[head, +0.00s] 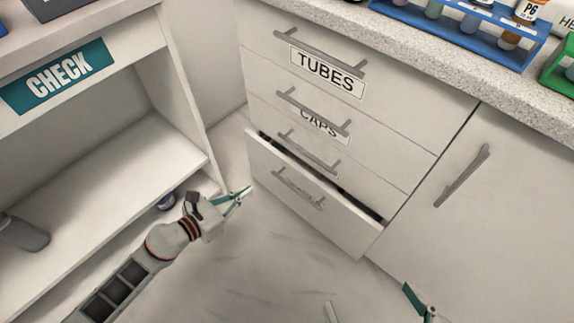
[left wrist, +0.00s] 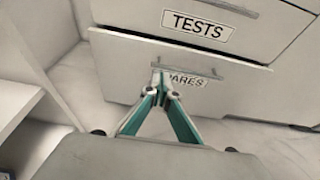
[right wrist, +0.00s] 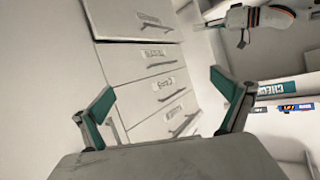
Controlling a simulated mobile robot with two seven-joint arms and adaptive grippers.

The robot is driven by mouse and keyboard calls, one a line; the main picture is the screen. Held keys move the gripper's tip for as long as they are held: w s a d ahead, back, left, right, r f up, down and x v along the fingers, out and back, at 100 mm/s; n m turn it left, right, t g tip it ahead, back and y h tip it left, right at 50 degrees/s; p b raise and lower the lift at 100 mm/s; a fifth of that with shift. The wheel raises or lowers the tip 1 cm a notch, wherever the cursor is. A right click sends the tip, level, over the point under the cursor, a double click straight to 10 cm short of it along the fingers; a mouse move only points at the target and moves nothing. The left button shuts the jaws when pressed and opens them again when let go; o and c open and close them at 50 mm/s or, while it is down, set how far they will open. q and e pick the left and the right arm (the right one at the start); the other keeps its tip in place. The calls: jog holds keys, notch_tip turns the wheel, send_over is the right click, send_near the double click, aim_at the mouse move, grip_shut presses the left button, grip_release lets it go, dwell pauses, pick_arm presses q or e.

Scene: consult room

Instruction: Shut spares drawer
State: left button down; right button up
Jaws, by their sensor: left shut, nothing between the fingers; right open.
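The spares drawer (head: 315,205) is the bottom white drawer of the cabinet. In the head view it stands slightly out, with a dark gap along its top edge. Its label, partly behind the bar handle (head: 299,188), reads "...ARES" in the left wrist view (left wrist: 187,79). My left gripper (head: 246,192) is shut and empty. In the head view it is beside the drawer front's left end; in the left wrist view its tips (left wrist: 160,78) overlap the drawer front. Whether they touch cannot be told. My right gripper (right wrist: 163,88) is open and empty, partly visible at the head view's bottom right.
Drawers labelled TUBES (head: 327,73), CAPS (head: 325,123) and TESTS (left wrist: 196,25) above are shut. A shelf unit with a CHECK sign (head: 58,76) stands left. A cupboard door (head: 480,190) is at right. The floor (head: 270,265) before the drawer is clear.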

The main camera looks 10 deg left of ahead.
pick_arm(q)
jog(key=b, duration=0.2)
send_near(285, 164)
notch_tip(285, 164, down, 3)
jog(key=w+d, duration=0.1)
jog(key=w, duration=0.1)
jog(key=w+d, duration=0.1)
jog(key=w, duration=0.1)
jog(key=shift+d+r, duration=0.3)
jog(key=shift+d, duration=0.05)
jog(key=shift+w+d, duration=0.4)
jog(key=shift+w, duration=0.15)
pick_arm(e)
jog(key=a+m, duration=0.1)
jog(key=s+a+f+m, duration=0.1)
jog(key=a, duration=0.1)
jog(key=shift+s+a+f+m+y, duration=0.2)
jog(key=shift+s+m+y, duration=0.15)
jog(key=shift+m+y, duration=0.05)
pick_arm(q)
jog(key=shift+r, duration=0.1)
